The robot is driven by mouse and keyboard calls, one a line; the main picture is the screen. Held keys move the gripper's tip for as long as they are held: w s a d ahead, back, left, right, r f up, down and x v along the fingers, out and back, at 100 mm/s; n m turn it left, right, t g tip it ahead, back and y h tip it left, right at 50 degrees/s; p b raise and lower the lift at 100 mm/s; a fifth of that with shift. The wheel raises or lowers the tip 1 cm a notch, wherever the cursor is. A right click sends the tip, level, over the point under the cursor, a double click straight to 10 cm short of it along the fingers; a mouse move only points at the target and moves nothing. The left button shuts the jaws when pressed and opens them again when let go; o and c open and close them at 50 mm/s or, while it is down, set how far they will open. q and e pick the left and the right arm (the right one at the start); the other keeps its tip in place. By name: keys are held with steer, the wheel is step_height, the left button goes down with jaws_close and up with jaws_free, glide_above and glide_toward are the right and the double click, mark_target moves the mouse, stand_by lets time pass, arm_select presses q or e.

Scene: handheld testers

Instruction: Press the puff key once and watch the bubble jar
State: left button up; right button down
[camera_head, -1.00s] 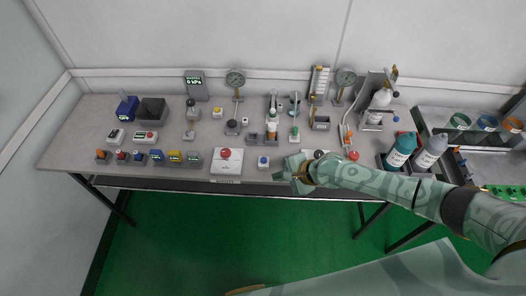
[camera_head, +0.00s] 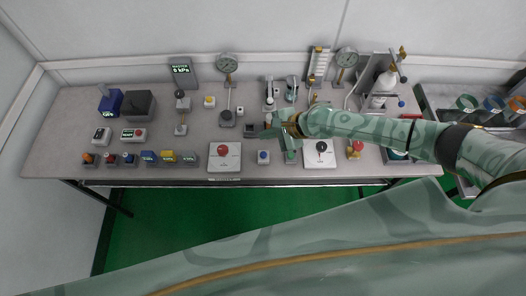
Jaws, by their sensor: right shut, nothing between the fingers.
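My right gripper (camera_head: 276,129) is shut and empty over the middle of the bench, pointing left. It covers part of the equipment around it, including the orange-topped device seen there earlier. No readable label marks the puff key or the bubble jar, so I cannot tell which they are. Two small upright devices (camera_head: 268,98) stand just behind the gripper. A green-topped piece (camera_head: 290,156) shows partly below my right wrist. A small box with a blue button (camera_head: 263,157) lies in front of the gripper. My left gripper is not in view.
A white box with a red knob (camera_head: 224,151) is left of the gripper. A white box with a black knob (camera_head: 320,148) is to the right. A display (camera_head: 182,70) reads 0 kPa. Gauges (camera_head: 227,64) stand behind. Bare bench (camera_head: 70,125) lies at left.

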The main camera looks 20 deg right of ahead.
steer(key=f, duration=0.1)
steer(key=b, duration=0.8)
glide_above(263, 155)
steer(key=d, duration=0.1)
step_height(263, 155, down, 7)
steer(key=shift+s+d, duration=0.1)
steer(key=shift+d, duration=0.05)
steer(key=shift+f, duration=0.4)
stand_by(0.9)
steer(key=shift+f, duration=0.4)
